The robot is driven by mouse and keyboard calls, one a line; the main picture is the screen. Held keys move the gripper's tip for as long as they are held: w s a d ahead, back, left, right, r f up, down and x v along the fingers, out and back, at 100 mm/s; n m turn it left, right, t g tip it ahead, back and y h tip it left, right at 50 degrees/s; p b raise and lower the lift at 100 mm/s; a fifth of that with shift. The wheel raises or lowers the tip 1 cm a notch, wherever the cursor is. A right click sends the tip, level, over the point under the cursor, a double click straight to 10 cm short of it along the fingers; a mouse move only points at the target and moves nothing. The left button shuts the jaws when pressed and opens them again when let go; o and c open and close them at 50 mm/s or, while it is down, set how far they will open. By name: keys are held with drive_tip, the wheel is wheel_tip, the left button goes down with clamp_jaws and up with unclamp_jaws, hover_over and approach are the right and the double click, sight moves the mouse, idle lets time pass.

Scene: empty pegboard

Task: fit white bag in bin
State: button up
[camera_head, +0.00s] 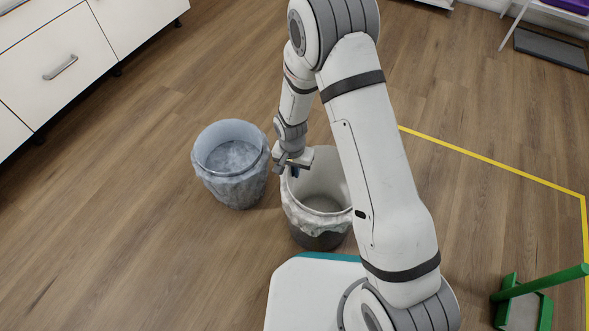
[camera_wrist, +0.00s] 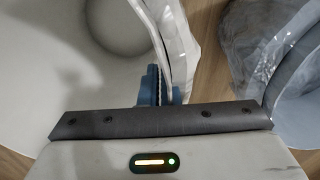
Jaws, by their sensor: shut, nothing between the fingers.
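The white bag (camera_head: 326,172) lines the right-hand bin (camera_head: 318,240). Its crumpled edge hangs over the outside of the rim, and the dark lower wall of the bin shows below it. Part of the bag's right side is hidden behind my arm. My gripper (camera_head: 292,171) is at the left rim of this bin. In the wrist view my gripper (camera_wrist: 160,84) has its blue fingers shut together, right beside the folded bag edge (camera_wrist: 182,45). Nothing shows gripped between them.
A second bin (camera_head: 232,160) with a bluish-grey bag stands close on the left. White drawers (camera_head: 60,65) are at the upper left. A yellow floor line (camera_head: 490,160) and a green-handled object (camera_head: 525,300) are on the right. The floor at lower left is clear.

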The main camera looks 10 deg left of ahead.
drive_tip(key=o, duration=0.5)
drive_tip(key=r+p, duration=0.2)
drive_tip(key=r, duration=0.2)
drive_tip(key=r+p, duration=0.3)
drive_tip(key=shift+a+r, duration=0.2)
drive_tip(key=shift+r, duration=0.2)
